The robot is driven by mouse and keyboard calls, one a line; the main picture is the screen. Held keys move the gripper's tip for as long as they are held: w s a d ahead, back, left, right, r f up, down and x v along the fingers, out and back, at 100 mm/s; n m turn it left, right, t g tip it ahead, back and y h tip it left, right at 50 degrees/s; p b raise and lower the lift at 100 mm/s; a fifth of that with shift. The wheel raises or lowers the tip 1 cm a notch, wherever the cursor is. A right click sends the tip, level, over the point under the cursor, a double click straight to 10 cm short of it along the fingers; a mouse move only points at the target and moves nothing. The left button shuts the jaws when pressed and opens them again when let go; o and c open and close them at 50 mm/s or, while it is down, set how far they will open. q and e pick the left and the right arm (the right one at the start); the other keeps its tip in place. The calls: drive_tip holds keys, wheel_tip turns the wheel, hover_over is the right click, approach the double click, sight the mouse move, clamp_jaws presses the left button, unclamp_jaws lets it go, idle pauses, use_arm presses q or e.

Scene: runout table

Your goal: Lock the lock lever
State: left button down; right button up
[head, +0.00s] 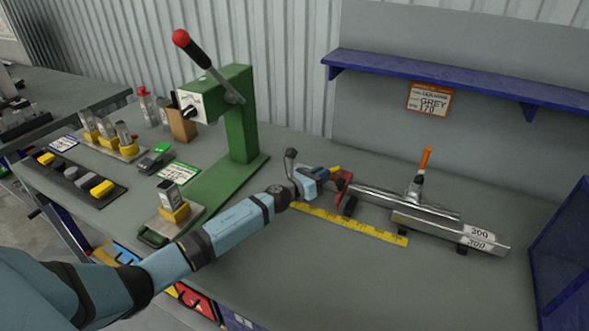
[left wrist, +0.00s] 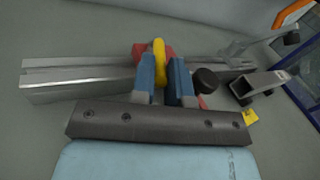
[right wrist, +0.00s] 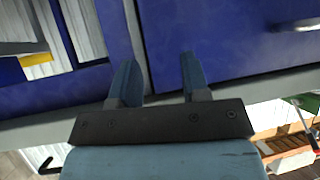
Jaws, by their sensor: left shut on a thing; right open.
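My left gripper (head: 325,177) reaches from the left to a metal rail fixture (head: 375,191) on the grey table. In the left wrist view its two blue fingers (left wrist: 167,80) are shut on a yellow lever (left wrist: 160,62), which I take for the lock lever. A red block (left wrist: 138,52) sits beside the lever on the rail, and a dark round knob (left wrist: 206,79) is just right of the fingers. In the head view the hand partly hides the lever. My right gripper (right wrist: 155,75) is open and empty, in front of blue panels.
An orange-handled lever (head: 425,162) rises from the rail, near a plate marked 300 (head: 480,232). A yellow ruler (head: 350,224) lies in front. A green press (head: 240,120) with a red-knobbed handle stands at the left. A blue shelf (head: 450,80) is behind, and a blue bin (head: 565,250) at right.

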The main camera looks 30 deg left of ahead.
use_arm(q)
drive_tip(key=shift+s+d+n+y, duration=0.15)
drive_tip(key=shift+d+n+y, duration=0.1)
drive_tip(key=shift+n+y, duration=0.25)
drive_tip(key=shift+d+y, duration=0.1)
drive_tip(key=shift+y, duration=0.2)
drive_tip(key=c, duration=1.1)
unclamp_jaws()
